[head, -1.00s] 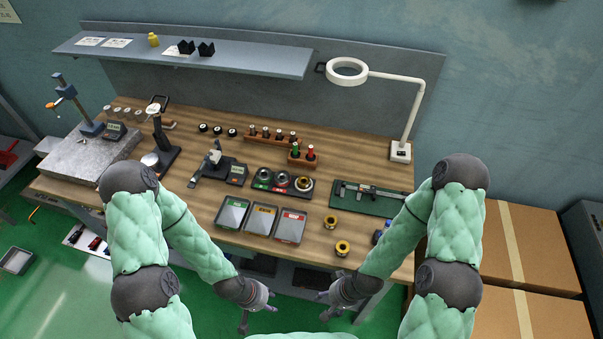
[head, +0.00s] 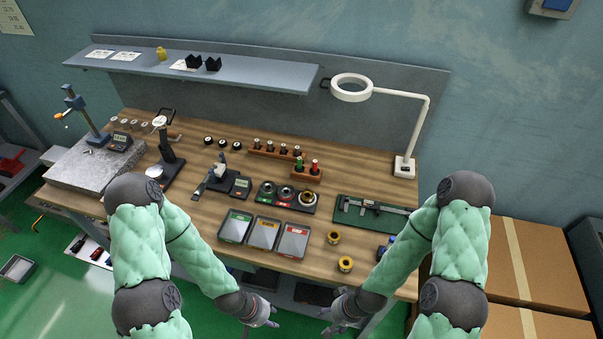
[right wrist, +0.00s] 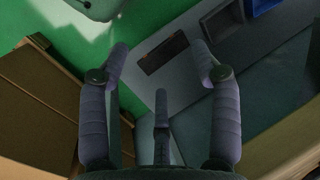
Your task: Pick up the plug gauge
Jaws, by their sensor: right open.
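Plug gauges with green and red tops, the green one (head: 299,163) and the red one (head: 315,165), appear to stand upright in a small wooden block (head: 306,174) on the bench; I cannot tell for certain which is the task's plug gauge. My left gripper (head: 270,321) is low in front of the bench's front edge, away from the gauges; its jaw state is unclear. My right gripper (head: 329,319) is also low in front of the bench. In the right wrist view my right gripper (right wrist: 160,50) is open and empty, its fingers spread.
The wooden bench (head: 210,265) carries three colour-labelled trays (head: 263,234), a black ring gauge tray (head: 287,197), a green caliper mat (head: 371,217) and two yellow spools (head: 345,264). A lamp (head: 404,167) stands at the back right. Cardboard boxes (head: 490,255) are at the right.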

